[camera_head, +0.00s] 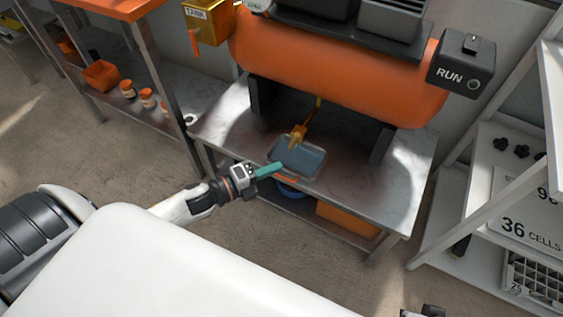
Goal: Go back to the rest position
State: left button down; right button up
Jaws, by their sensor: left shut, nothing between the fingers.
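My left arm comes in from the left, and its gripper (270,170) is shut and empty. Its teal fingers are together, pointing right, in front of the near edge of the steel bench. The fingertips appear close to a shallow grey-blue tray (312,161) under the machine; I cannot tell whether they touch it. Of my right arm, only a small dark and white part seems to show at the bottom edge; its fingers are out of view.
The orange machine (330,85) with a RUN box (462,65) stands on the steel bench (372,193). A blue round thing and an orange bin (345,220) are below. An orange-topped rack is at left, white shelves (480,215) at right. Floor between is clear.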

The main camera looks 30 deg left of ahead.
dwell(0.6)
